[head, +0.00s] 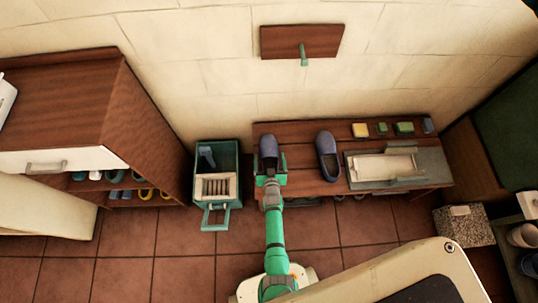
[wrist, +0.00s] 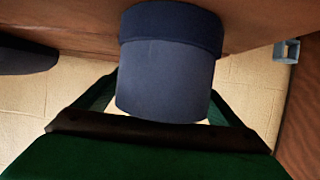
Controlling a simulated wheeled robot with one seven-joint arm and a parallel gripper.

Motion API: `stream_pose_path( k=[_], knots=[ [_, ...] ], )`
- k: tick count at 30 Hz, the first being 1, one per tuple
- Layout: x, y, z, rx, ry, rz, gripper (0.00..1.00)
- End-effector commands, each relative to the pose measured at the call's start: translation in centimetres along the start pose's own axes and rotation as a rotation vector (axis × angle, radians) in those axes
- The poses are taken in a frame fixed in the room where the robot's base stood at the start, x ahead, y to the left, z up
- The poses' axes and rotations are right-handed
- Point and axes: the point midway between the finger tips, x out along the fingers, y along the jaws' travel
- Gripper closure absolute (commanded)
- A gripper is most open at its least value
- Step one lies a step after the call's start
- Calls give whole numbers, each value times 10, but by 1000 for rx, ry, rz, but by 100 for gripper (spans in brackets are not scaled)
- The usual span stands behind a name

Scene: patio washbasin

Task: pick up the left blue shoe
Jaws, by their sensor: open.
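The left blue shoe (head: 268,147) rests on the wooden bench (head: 300,158) near its left end. My gripper (head: 271,172) is at the shoe's near end, and my arm hides part of it. In the wrist view the blue shoe (wrist: 165,75) fills the middle, with the open fingers of my gripper (wrist: 165,105) on its two sides. I cannot tell whether the fingers touch it. The right blue shoe (head: 327,157) lies on the bench to the right, apart from my gripper; it also shows as a dark shape in the wrist view (wrist: 24,61).
A green bin (head: 217,150) with a brush stands close left of the bench. A grey tray (head: 435,170) and small yellow and green blocks (head: 360,130) occupy the bench's right part. A wooden shoe cabinet (head: 140,130) stands at left. Tiled floor (head: 170,240) is clear in front.

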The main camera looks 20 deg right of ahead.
Motion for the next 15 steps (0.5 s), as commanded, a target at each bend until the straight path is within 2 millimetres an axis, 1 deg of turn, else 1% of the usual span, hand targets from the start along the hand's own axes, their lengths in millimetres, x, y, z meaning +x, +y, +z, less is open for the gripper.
stream_pose_path(
  k=[5, 6, 8, 9, 12, 15],
  knots=[
    [0, 1, 0, 0, 0, 1, 10],
    [0, 1, 0, 0, 0, 1, 15],
    [0, 1, 0, 0, 0, 1, 30],
    [0, 1, 0, 0, 0, 1, 39],
    [0, 1, 0, 0, 0, 1, 62],
    [0, 1, -1, 0, 2, 2, 62]
  ],
)
